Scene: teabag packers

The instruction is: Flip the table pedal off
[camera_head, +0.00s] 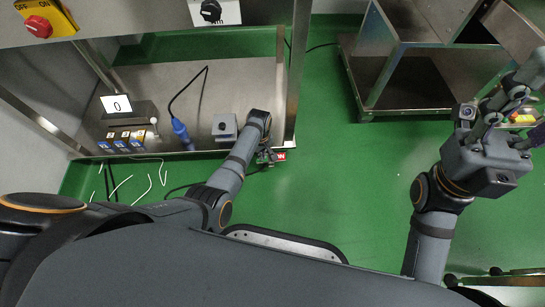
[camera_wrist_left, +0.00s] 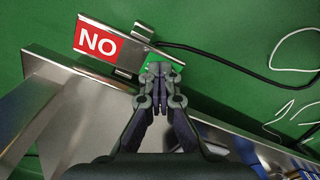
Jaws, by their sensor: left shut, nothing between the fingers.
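The table pedal (camera_wrist_left: 142,32) is a small metal rocker on the green floor, with a red label whose white letters read "NO" in the left wrist view. A brighter green patch (camera_wrist_left: 150,62) shows beside my left fingertips, partly hidden by them. My left gripper (camera_wrist_left: 161,72) is shut and empty, its tips at the green end of the pedal; whether they touch it I cannot tell. In the head view the pedal's red label (camera_head: 280,156) shows just right of my left gripper (camera_head: 266,157). My right gripper (camera_head: 511,118) is at the right, away from the pedal; its finger opening is unclear.
A steel table (camera_head: 215,80) with a "0" display (camera_head: 116,103) and a blue plug (camera_head: 181,131) stands at upper left. A red knob (camera_head: 38,26) is at the top left. A black cable (camera_wrist_left: 225,62) runs from the pedal. White strips lie on the floor. Central floor is clear.

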